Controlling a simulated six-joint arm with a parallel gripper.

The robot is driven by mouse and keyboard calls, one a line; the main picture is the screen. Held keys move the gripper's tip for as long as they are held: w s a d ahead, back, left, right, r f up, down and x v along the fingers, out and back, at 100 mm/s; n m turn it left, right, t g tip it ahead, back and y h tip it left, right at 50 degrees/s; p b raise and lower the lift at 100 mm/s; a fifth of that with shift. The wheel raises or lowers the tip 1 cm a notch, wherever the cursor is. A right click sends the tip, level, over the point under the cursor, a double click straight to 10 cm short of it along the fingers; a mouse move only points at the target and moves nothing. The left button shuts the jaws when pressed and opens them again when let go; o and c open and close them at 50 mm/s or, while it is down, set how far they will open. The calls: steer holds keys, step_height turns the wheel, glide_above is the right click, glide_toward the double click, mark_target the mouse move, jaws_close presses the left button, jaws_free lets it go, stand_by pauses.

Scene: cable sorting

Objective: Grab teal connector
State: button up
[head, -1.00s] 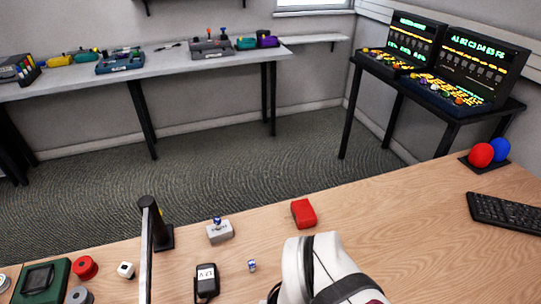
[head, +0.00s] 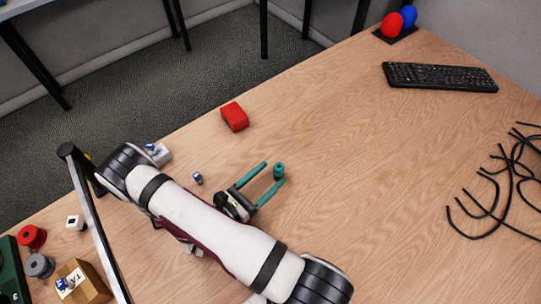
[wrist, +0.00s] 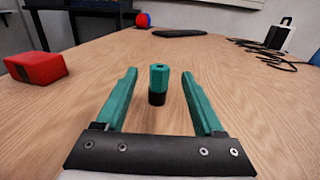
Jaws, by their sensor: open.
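The teal connector (head: 279,171) is a small upright cylinder standing on the wooden table. In the wrist view the teal connector (wrist: 158,84) has a teal hexagonal upper part and a black base. My gripper (head: 273,173) has teal fingers and is open, pointing toward the connector. In the wrist view my gripper (wrist: 158,78) has one finger on each side of the connector, with gaps on both sides. The connector stands near the fingertips, and I cannot tell exactly how far it is between them.
A red box (head: 234,117) lies to the upper left of my gripper. A small blue-and-white piece (head: 197,178) is left of it. Black cables (head: 495,190) lie at the right, a keyboard (head: 440,77) at the back. The table between gripper and cables is clear.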

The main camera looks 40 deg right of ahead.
mark_target(283, 165)
steer(key=d, duration=0.5)
steer(key=w+d, duration=0.1)
steer(key=d, duration=0.1)
steer(key=shift+d+f, duration=0.15)
steer(key=shift+d, duration=0.05)
jaws_close()
